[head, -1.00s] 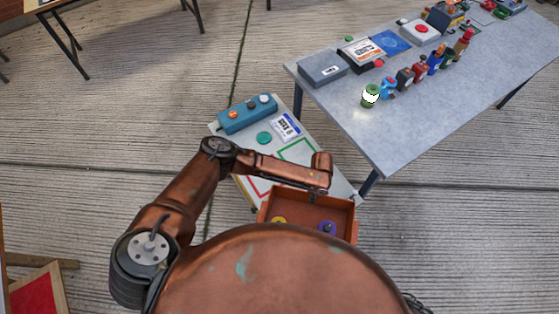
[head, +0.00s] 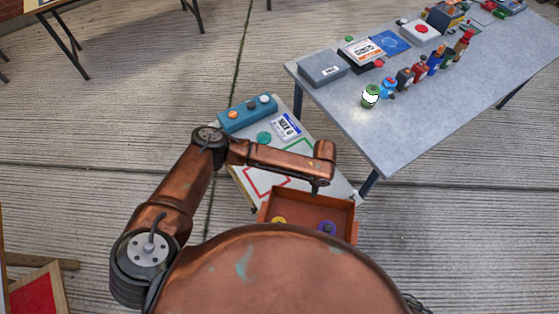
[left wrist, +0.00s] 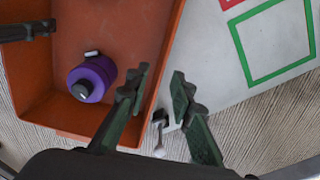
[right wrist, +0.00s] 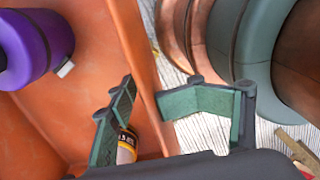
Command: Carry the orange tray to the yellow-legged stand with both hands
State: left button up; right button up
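The orange tray (head: 339,204) is at bottom centre of the head view, partly hidden by my body. It holds a purple item (head: 326,228) and a yellow one (head: 280,220). In the left wrist view, my open left gripper (left wrist: 157,88) has one finger on each side of a tray wall (left wrist: 165,60). In the right wrist view, my open right gripper (right wrist: 163,88) straddles another wall (right wrist: 142,60). The purple item also shows there (right wrist: 30,45), with a yellow-labelled item (right wrist: 127,146) behind a finger. I cannot identify yellow legs on any stand.
A low white-topped stand (head: 338,184) with red and green outlines carries a teal box (head: 247,113) and a card. A long grey table (head: 420,105) with bottles and boxes stands right. A red panel (head: 35,293) is bottom left. Concrete floor is open at left.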

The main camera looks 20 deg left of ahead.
jog(key=r, duration=1.2)
jog(key=shift+w, duration=0.2)
pick_arm(q)
notch_tip(320, 180, up, 6)
jog(key=shift+f, duration=0.2)
notch_tip(320, 180, up, 9)
jog(key=p, duration=0.9)
jog(key=shift+w+p, duration=0.2)
jog(key=shift+p, duration=0.1)
pick_arm(e)
notch_tip(320, 180, up, 10)
jog(key=shift+w, duration=0.15)
jog(key=shift+r, duration=0.1)
